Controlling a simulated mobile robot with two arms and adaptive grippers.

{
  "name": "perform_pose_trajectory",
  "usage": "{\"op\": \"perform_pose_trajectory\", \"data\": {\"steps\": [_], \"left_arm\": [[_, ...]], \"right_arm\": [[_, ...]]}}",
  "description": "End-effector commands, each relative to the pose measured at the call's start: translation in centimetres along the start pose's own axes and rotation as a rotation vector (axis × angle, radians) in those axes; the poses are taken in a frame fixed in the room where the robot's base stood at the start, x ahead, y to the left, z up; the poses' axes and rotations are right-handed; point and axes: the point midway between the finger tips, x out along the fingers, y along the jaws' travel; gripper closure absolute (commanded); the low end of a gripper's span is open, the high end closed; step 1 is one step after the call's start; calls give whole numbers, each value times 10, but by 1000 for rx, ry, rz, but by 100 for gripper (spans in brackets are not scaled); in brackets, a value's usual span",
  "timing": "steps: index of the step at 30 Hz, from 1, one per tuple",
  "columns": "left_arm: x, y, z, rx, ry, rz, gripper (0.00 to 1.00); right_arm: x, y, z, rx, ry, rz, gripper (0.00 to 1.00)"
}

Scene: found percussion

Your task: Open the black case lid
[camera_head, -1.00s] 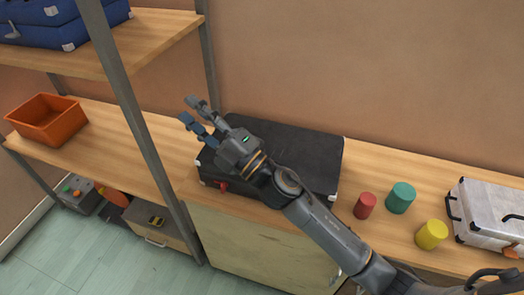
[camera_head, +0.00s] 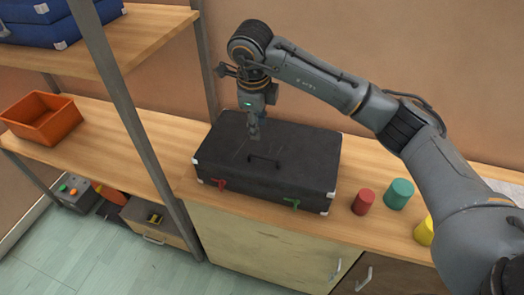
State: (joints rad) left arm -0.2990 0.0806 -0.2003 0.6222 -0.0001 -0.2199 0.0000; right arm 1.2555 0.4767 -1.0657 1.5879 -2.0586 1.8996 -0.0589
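The black case (camera_head: 300,160) lies flat on the wooden counter with its lid down. A dark handle (camera_head: 264,160) shows on top of the lid. A red latch (camera_head: 219,183) and a green latch (camera_head: 292,203) are on the front side. My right gripper (camera_head: 254,132) points down over the back left part of the lid, behind the handle. Its fingers overlap in this view, so I cannot tell how far apart they are or whether they touch the lid. My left gripper is not in view.
Red (camera_head: 363,202), teal (camera_head: 399,193) and yellow (camera_head: 424,231) cylinders stand right of the case; my arm partly covers the yellow one. A metal shelf post (camera_head: 138,130) rises at left. An orange bin (camera_head: 42,119) and blue case (camera_head: 60,25) are further left.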

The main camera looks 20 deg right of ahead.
Motion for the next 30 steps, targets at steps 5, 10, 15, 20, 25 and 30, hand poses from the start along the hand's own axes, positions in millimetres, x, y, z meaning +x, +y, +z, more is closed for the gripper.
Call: {"op": "perform_pose_trajectory", "data": {"steps": [5,10,15,20,25,30], "left_arm": [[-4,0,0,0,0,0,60],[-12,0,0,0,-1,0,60],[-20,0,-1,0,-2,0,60],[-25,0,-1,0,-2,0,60],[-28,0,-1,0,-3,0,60],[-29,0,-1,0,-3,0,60]], "right_arm": [[11,-4,-5,6,22,-10,66],[42,-3,-5,6,22,-8,66],[79,-4,-5,6,19,-8,66],[109,-4,-6,5,19,-8,66],[128,-4,-5,4,15,-9,66],[136,-4,-5,4,15,-11,66]]}}
